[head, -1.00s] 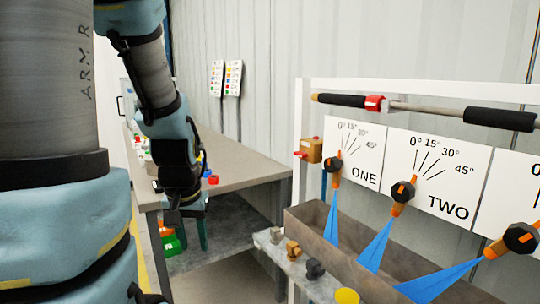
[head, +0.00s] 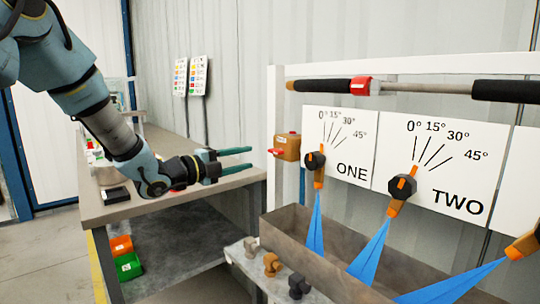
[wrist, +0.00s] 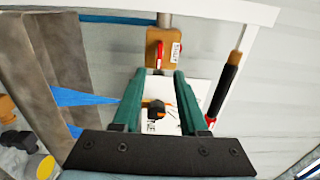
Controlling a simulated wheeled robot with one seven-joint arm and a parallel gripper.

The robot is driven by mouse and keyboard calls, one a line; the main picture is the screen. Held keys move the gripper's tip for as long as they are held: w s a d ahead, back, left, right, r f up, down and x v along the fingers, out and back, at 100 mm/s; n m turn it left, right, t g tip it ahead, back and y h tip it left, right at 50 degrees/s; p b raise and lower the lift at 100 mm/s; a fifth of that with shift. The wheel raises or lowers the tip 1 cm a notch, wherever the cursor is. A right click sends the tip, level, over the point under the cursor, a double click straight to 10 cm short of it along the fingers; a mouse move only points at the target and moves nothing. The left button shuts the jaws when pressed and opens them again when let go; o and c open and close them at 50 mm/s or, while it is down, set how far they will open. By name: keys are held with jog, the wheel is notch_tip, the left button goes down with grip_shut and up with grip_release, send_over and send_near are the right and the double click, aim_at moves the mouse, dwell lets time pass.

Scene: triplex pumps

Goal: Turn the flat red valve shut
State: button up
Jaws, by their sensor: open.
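A brass-coloured valve block (head: 287,147) is mounted at the left end of the panel frame. It has a flat red handle (head: 276,151) on its left side and a small red part on top. My gripper (head: 251,159) is open and empty, with its green fingers level and pointing right toward the block; there is a gap between the fingertips and the handle. In the wrist view the block (wrist: 164,45) is just beyond the open fingertips (wrist: 160,72), with red parts at both its sides.
A metal trough (head: 320,245) stands below the panel, with blue jets falling into it from orange-tipped nozzles with black knobs (head: 402,187). A bar with a red collar (head: 361,86) runs above. A grey workbench (head: 180,205) lies under my arm.

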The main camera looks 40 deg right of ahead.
aim_at(272, 152)
jog(key=d, duration=0.3)
jog(key=d+p, duration=0.1)
jog(key=d, duration=0.2)
jog(key=d+p, duration=0.1)
jog(key=d, duration=0.2)
jog(key=shift+s+d, duration=0.35)
grip_shut()
